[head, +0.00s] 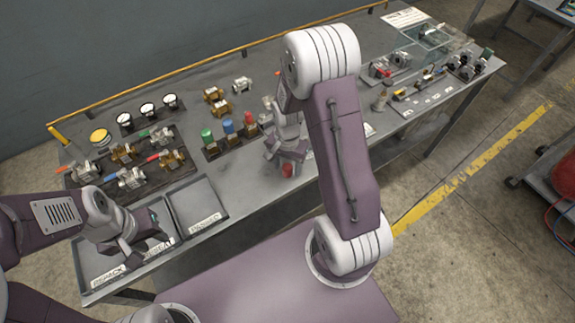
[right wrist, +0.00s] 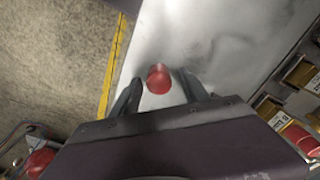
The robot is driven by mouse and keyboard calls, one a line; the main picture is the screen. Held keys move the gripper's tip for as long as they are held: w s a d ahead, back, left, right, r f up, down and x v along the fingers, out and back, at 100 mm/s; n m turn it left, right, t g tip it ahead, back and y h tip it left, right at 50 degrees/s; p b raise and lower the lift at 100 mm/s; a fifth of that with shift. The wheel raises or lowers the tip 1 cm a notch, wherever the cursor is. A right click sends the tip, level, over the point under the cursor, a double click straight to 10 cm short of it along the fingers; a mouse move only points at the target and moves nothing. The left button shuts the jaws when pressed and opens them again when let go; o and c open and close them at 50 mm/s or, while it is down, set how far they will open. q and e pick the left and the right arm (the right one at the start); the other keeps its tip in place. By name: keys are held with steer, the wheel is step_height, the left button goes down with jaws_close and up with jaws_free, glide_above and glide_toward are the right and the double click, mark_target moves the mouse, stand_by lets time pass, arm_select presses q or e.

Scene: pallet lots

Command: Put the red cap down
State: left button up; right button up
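The red cap (head: 287,171) is at the bench's near side, just below my right gripper (head: 286,158). In the right wrist view the red cap (right wrist: 158,79) sits between the fingertips of my right gripper (right wrist: 158,84). A narrow gap shows on each side of the cap, so the fingers look open around it. A faint red reflection shows beside it on the pale bench top; whether it rests fully on the surface is hard to judge. My left gripper (head: 150,246) hangs over the grey trays at the near left, its fingers too unclear to read.
A dark rack with green, blue and red-topped pieces (head: 230,133) stands just left of my right gripper. Valves lie on a dark board (head: 130,160) at the left. An empty grey tray (head: 198,207) is at the near edge. Fittings and a label board (head: 430,95) fill the right end.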

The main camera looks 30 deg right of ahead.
mark_target(288, 166)
steer(key=shift+r, duration=0.6)
step_height(288, 166, up, 11)
steer(key=p, duration=0.1)
steer(key=s+a+f+n+t, duration=0.1)
steer(key=s+a+n, duration=0.4)
steer(key=s+n, duration=0.3)
steer(key=shift+s+f+n, duration=0.25)
steer(key=shift+f+n, duration=0.05)
steer(key=shift+n, duration=0.6)
